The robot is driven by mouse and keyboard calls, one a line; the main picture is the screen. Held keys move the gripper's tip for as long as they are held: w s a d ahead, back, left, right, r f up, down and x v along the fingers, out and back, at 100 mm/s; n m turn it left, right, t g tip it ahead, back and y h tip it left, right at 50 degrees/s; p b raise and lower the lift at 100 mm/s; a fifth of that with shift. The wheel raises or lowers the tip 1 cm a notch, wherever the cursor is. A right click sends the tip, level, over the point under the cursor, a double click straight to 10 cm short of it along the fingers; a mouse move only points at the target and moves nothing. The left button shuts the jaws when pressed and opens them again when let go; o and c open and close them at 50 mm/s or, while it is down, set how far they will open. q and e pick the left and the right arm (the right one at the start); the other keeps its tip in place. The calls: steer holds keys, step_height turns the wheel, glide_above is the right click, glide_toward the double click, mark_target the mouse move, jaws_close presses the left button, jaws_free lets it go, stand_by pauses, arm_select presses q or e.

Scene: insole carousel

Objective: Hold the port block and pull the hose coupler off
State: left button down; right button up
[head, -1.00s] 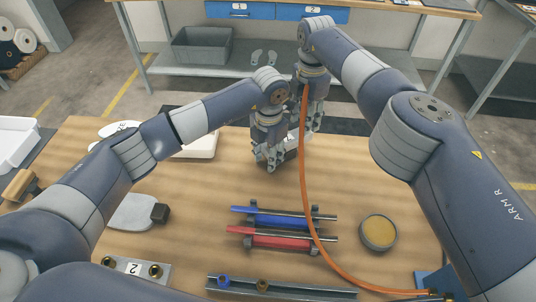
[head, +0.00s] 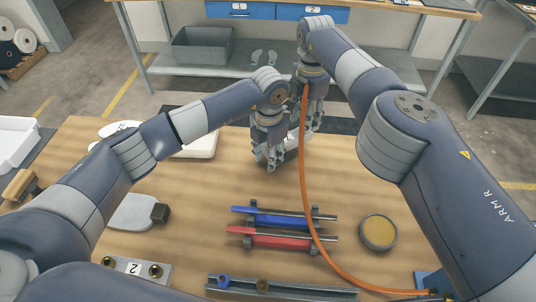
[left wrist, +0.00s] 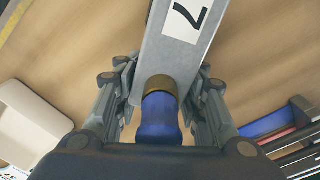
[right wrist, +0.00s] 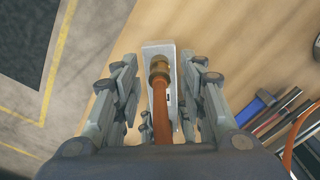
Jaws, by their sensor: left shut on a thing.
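The port block (left wrist: 160,62), grey with a partly cut-off white label, stands between my left gripper's fingers. A brass ring and a blue fitting (left wrist: 160,118) show at its near end. My left gripper (head: 271,166) is shut on the block over the table. The block (right wrist: 152,49) also shows in the right wrist view, with the brass hose coupler (right wrist: 159,72) in front of it and the orange hose (right wrist: 162,125) running from it. My right gripper (head: 304,134) is open, its fingers (right wrist: 157,100) on both sides of the hose and apart from it.
The orange hose (head: 304,190) curves down to the table's front right. Blue (head: 270,218) and red (head: 265,240) handled tools lie on holders, beside a round tin (head: 378,232). A second block labelled 2 (head: 133,267) is at the front left.

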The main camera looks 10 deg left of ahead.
mark_target(305, 112)
jaws_close()
arm_select(q)
steer(key=shift+f, duration=0.1)
arm_select(e)
steer(key=shift+r, duration=0.15)
steer(key=shift+r, duration=2.85)
arm_select(q)
steer(key=c, duration=0.9)
jaws_free()
steer(key=shift+c, duration=0.2)
